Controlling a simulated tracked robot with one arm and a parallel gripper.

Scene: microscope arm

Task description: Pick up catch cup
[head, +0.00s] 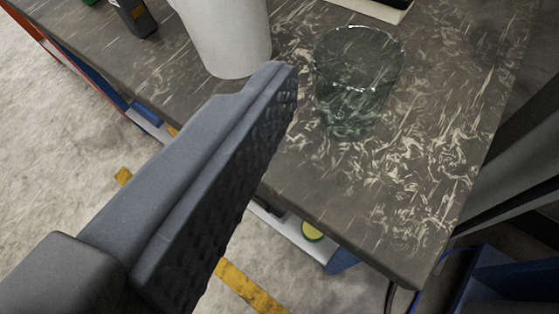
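A clear, greenish glass cup (358,85) stands upright on the dark marbled tabletop (385,200). A white tapered container (226,35) stands left of it, its top cut off by the frame. No label shows which one is the catch cup; both are cup-like. One finger of my gripper (215,175) reaches in from the lower left, its tip just left of the glass cup in the picture and overlapping the white container's lower edge. Its ridged inner pad is bare and faces right. The other finger is not clearly visible. I see nothing held.
A dark object (133,17) with a small label stands at the table's upper left. A pale-edged item (375,9) lies behind the glass cup. Dark slanted panels (510,200) rise beyond the right edge. The tabletop in front of the glass cup is clear. The floor has yellow markings (248,287).

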